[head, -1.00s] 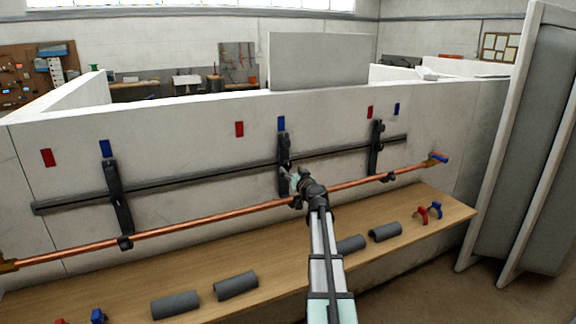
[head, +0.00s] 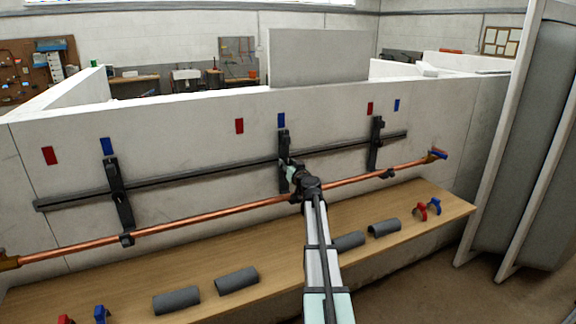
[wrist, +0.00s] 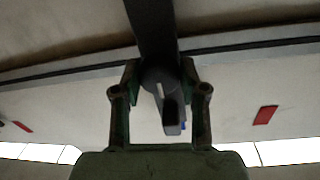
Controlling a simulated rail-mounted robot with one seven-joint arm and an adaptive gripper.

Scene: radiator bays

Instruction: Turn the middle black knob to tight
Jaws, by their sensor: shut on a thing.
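The middle black bracket (head: 283,145) stands on the wall between two similar ones, and its knob is hidden behind my arm in the head view. In the wrist view the knob (wrist: 160,78) is a dark round piece with a pale mark, in front of a dark upright bar (wrist: 152,30). My gripper (wrist: 160,92) has one finger on each side of the knob and is shut on it. In the head view my gripper (head: 292,172) is at the middle bracket, just above the copper pipe, its fingertips partly hidden by the wrist.
A copper pipe (head: 215,214) runs along the wall below a dark rail (head: 200,176). The left bracket (head: 119,195) and right bracket (head: 375,145) flank the middle one. A wooden bench (head: 240,243) below carries grey half-pipes (head: 237,281) and red and blue clips.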

